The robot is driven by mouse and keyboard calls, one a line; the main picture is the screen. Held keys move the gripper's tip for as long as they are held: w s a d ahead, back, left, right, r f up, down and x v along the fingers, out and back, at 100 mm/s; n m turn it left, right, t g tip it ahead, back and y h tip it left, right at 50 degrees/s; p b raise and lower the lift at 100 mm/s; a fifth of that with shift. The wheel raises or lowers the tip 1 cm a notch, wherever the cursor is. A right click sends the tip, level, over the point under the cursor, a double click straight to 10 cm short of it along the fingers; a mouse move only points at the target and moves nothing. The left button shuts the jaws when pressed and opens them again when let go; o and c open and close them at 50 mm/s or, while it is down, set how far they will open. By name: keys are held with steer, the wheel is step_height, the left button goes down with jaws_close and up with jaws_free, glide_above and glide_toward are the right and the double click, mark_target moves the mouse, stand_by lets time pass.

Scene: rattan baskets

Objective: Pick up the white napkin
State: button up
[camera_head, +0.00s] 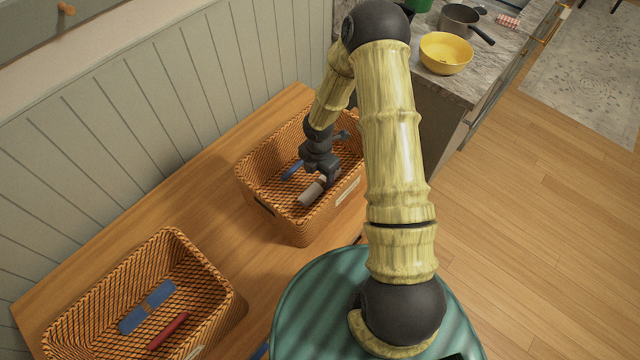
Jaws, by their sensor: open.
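A pale, rolled-looking piece that appears to be the white napkin (311,192) lies in the farther rattan basket (275,222), toward its near side. My gripper (327,180) is open and reaches down into this basket, right at the napkin's right end. The gripper covers part of that end, and I cannot tell whether the fingers touch it or stand around it.
A blue item (292,170) lies in the same basket. A nearer rattan basket (215,277) holds a blue item (148,307) and a red item (167,331). Both baskets stand on a wooden table (190,215) along a panelled wall. A counter at the back right bears a yellow bowl (446,54) and a pot (459,18).

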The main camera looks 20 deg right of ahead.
mark_target(320, 181)
steer(key=shift+f, duration=0.1)
steer(key=shift+w+d+f+p, duration=0.15)
steer(key=shift+f+p, duration=0.4)
steer(key=shift+f, duration=0.7)
steer(key=shift+w+d+f+p, duration=0.1)
steer(key=shift+f+p, duration=0.4)
steer(key=shift+f, duration=0.7)
steer(key=c, duration=1.1)
